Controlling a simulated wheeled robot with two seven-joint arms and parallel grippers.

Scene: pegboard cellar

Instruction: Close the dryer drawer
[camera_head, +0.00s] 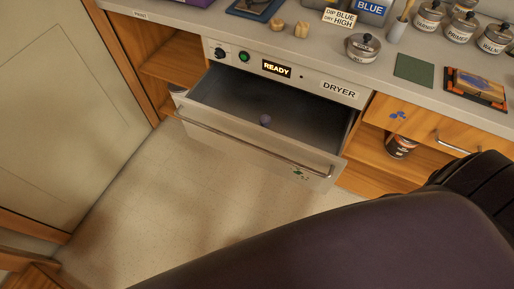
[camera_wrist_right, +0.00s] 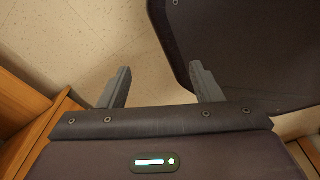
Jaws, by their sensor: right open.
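The dryer drawer (camera_head: 255,148) is pulled well out from under the counter, with a long metal bar handle (camera_head: 250,143) along its front. Inside lies one small purple-blue round thing (camera_head: 265,119). The dryer panel (camera_head: 300,80) above it has a lit READY display (camera_head: 276,69). My right gripper (camera_wrist_right: 158,80) is open and empty in the right wrist view, above the pale floor, with the drawer out of that view. A dark arm link of mine covers the lower right of the head view. My left gripper is not in view.
The counter (camera_head: 225,22) holds several labelled tins, a green square (camera_head: 414,69) and small blocks. A wooden drawer (camera_head: 425,125) and open shelf lie right of the dryer. A cabinet door (camera_head: 60,120) stands left. The floor (camera_head: 200,215) before the drawer looks clear.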

